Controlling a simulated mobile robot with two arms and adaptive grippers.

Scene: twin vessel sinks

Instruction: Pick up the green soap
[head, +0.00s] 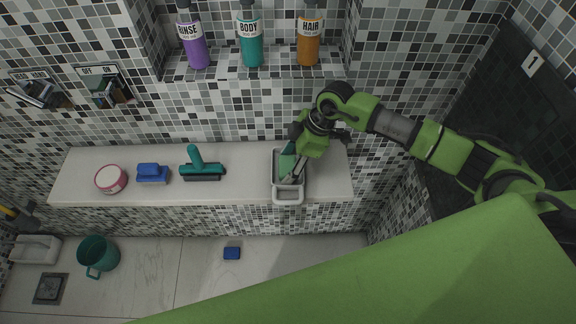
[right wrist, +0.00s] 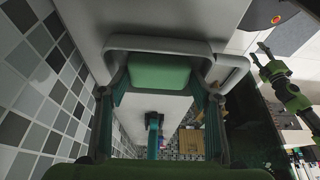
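The green soap (head: 287,162) is at the grey soap dish (head: 288,196) on the right part of the white ledge, and looks tilted in the head view. My right gripper (head: 292,170) reaches down over the dish. In the right wrist view the soap (right wrist: 159,72) sits between the two fingertips of my right gripper (right wrist: 160,88), which appear to touch its two sides. The dish rim (right wrist: 160,43) shows just beyond it. I cannot tell whether the soap is clear of the dish. My left gripper (right wrist: 264,56) is small in the right wrist view, its fingers apart and empty.
On the white ledge (head: 240,185) are a teal squeegee (head: 200,168), a blue brush (head: 152,173) and a pink-rimmed tub (head: 111,179). Bottles (head: 250,45) stand in the wall niche above.

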